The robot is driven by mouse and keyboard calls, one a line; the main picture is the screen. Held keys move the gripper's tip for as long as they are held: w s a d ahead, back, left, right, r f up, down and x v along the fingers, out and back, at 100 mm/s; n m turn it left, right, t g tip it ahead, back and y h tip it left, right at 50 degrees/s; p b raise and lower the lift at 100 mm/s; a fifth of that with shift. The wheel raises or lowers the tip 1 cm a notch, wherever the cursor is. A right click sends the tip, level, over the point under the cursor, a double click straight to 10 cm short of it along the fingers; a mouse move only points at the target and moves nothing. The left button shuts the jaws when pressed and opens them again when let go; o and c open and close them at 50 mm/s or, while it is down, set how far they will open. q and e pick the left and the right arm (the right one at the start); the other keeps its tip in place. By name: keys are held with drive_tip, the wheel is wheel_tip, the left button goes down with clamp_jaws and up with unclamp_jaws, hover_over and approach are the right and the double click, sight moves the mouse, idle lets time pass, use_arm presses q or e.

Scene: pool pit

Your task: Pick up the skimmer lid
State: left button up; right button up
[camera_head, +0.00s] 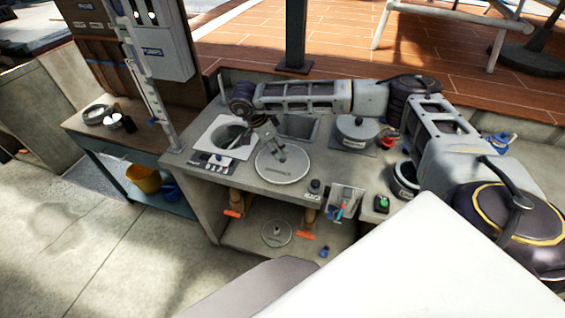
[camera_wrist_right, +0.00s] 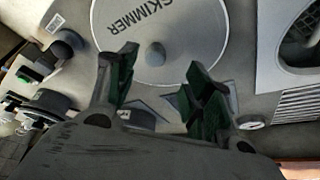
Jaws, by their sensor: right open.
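The skimmer lid (camera_head: 290,172) is a round, pale grey disc lying flat on the concrete counter. In the right wrist view the lid (camera_wrist_right: 200,40) shows the word SKIMMER and a small grey knob (camera_wrist_right: 155,53) near its middle. My right gripper (camera_head: 279,154) is over the lid, at its back edge in the head view. In the right wrist view the gripper (camera_wrist_right: 160,72) is open and empty, its two fingers apart with the knob showing between and beyond them. Whether the fingers touch the lid cannot be told. My left gripper is not in view.
A square white-framed opening (camera_head: 208,143) is left of the lid, with a control panel (camera_head: 213,162) in front. A lidded pot (camera_head: 357,128) stands behind right. A small bin with tools (camera_head: 345,200) is at the front right. Another round disc (camera_head: 276,234) lies on the shelf below.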

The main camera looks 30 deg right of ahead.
sight(282, 156)
drive_tip(key=shift+f, duration=0.15)
drive_tip(key=shift+s+p+x, duration=0.2)
drive_tip(key=shift+p+x, duration=0.15)
drive_tip(key=shift+x, duration=0.6)
drive_tip(key=shift+s+p+x, duration=0.25)
drive_tip(key=shift+p+x, duration=0.1)
drive_tip(key=shift+x, duration=0.65)
drive_tip(key=shift+d+f, duration=0.15)
drive_tip(key=shift+f, duration=0.4)
drive_tip(key=shift+c, duration=0.4)
clamp_jaws()
drive_tip(key=shift+r, duration=0.2)
